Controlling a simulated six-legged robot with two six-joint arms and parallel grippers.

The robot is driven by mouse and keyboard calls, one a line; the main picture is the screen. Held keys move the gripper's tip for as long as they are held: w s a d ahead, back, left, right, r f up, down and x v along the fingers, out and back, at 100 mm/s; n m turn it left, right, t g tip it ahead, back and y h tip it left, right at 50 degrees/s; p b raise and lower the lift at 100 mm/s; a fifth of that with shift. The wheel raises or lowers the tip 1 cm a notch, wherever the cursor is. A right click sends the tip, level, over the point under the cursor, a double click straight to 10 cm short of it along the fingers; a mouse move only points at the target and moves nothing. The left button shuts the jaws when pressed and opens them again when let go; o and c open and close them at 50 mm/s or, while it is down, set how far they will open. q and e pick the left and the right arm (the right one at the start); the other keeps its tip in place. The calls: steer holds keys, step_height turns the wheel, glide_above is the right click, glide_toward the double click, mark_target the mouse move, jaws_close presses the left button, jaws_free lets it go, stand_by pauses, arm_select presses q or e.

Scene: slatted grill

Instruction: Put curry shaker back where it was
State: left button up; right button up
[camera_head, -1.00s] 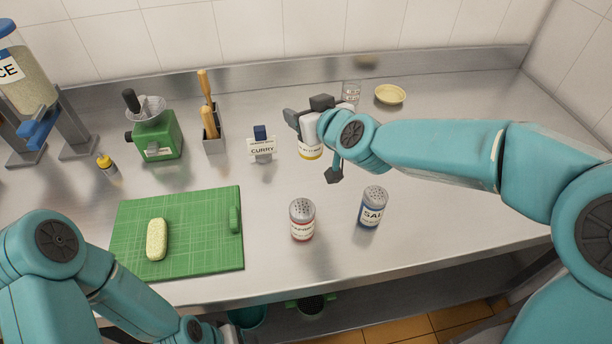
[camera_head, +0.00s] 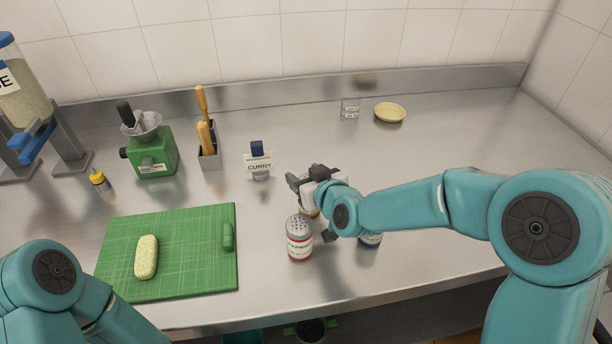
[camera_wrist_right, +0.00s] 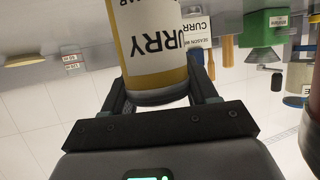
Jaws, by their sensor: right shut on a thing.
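My right gripper (camera_head: 314,192) is shut on the curry shaker (camera_head: 308,211), above the counter behind the red-labelled shaker. The hand hides most of the curry shaker in the head view. The right wrist view shows its yellow and white CURRY label (camera_wrist_right: 150,45) between the two fingers (camera_wrist_right: 165,82). A CURRY sign (camera_head: 259,166) with a blue clip stands on the counter, left of and behind the gripper. The red-labelled shaker (camera_head: 299,241) stands in front of the gripper. The blue-labelled shaker (camera_head: 371,240) is mostly hidden by my right arm. My left gripper is out of view.
A green cutting board (camera_head: 195,270) with a pale oblong piece (camera_head: 146,257) lies at the front left. A green grinder (camera_head: 153,155), a utensil holder (camera_head: 210,158), a glass (camera_head: 349,109) and a yellow bowl (camera_head: 390,112) stand further back. Counter around the sign is clear.

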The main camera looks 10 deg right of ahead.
steer(key=shift+f, duration=0.2)
steer(key=o, duration=1.1)
steer(key=shift+w, duration=0.1)
steer(key=shift+r, duration=0.1)
steer(key=shift+r, duration=0.15)
steer(key=b+v, duration=0.1)
steer(key=v, duration=1.1)
